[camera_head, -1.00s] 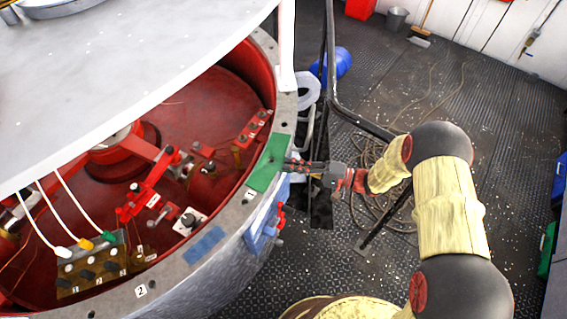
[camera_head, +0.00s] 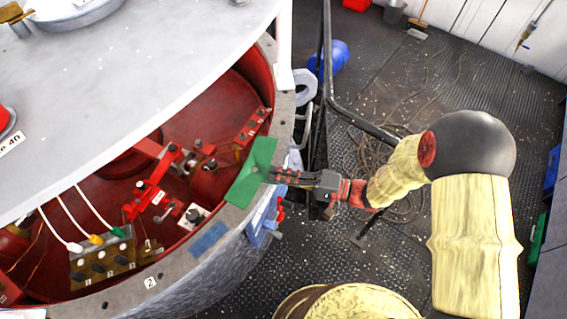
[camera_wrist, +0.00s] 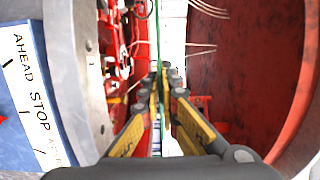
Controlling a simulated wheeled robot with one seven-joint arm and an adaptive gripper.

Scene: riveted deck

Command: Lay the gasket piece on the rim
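The gasket piece is a flat green sheet (camera_head: 251,173), slightly bent, at the right side of the round housing in the head view. My gripper (camera_head: 272,173) is shut on its right edge, coming from the right. The green sheet overlaps the grey rim (camera_head: 178,266) and the red interior in the picture; I cannot tell whether it touches the rim. In the wrist view the fingertips (camera_wrist: 164,72) are close together, and the sheet shows edge-on as a thin green line (camera_wrist: 158,35). The rim's stretch behind the sheet is hidden.
A blue patch (camera_head: 208,239) lies on the rim near a label "2" (camera_head: 150,282). The white tabletop (camera_head: 130,80) overhangs the housing at upper left. A blue plate (camera_wrist: 35,95) with lettering is on the housing's outer side. Red parts and a terminal block (camera_head: 100,262) fill the interior.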

